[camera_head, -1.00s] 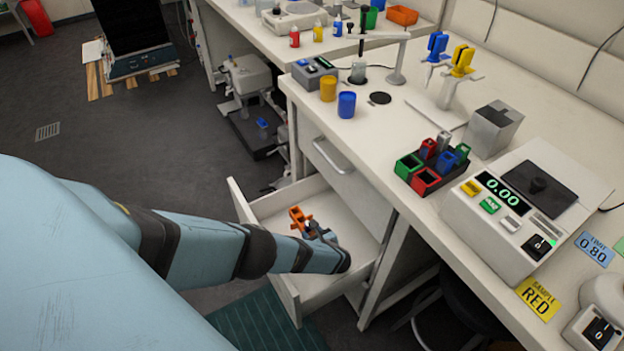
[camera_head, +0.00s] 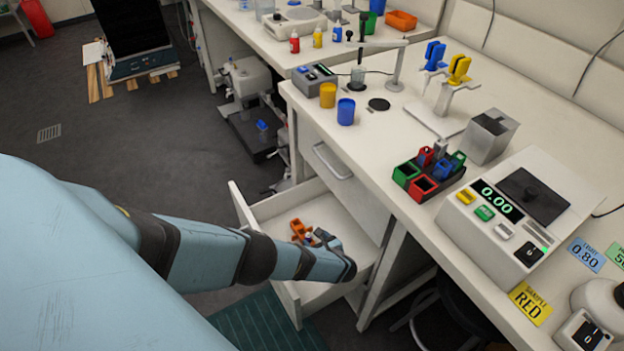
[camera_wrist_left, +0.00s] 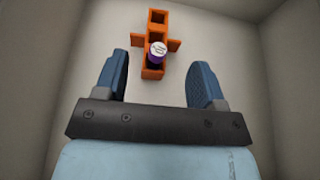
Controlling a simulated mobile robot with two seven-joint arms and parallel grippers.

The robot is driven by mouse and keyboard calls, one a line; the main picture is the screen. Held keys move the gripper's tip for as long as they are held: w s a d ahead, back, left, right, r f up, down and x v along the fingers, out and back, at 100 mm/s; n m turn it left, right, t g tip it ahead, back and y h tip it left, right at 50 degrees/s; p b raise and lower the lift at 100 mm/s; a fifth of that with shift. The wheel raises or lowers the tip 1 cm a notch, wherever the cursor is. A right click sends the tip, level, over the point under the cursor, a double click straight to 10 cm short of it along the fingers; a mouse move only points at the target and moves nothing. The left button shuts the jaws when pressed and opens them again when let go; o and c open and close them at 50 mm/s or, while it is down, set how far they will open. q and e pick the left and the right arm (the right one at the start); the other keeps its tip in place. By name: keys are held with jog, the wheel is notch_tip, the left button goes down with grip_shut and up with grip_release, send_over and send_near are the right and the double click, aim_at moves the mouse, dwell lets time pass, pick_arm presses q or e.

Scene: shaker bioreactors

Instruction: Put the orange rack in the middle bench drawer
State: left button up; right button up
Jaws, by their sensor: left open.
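The orange rack (camera_head: 299,229) is inside the open drawer (camera_head: 243,209) under the bench, seemingly on its floor. In the left wrist view, the rack (camera_wrist_left: 155,73) shows upper centre with a white-capped, purple-banded vial (camera_wrist_left: 157,50) in it. My left gripper (camera_head: 318,237) is low inside the drawer, close to the rack. In the left wrist view, its fingers (camera_wrist_left: 158,80) are spread wide, one on each side of the rack's near end, with gaps to both. My forearm hides part of the drawer. My right gripper is not in view.
A closed drawer (camera_head: 332,160) with a handle is above the open one. The bench top holds a balance (camera_head: 513,215), a multicoloured rack (camera_head: 428,172) and yellow (camera_head: 327,95) and blue (camera_head: 346,111) cups. The drawer walls stand close around my left gripper.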

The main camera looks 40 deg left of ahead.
pick_arm(q)
jog(key=p+v, duration=0.2)
jog(key=v, duration=0.6)
jog(key=shift+s+d, duration=0.15)
jog(key=shift+d, duration=0.2)
jog(key=shift+r, duration=0.2)
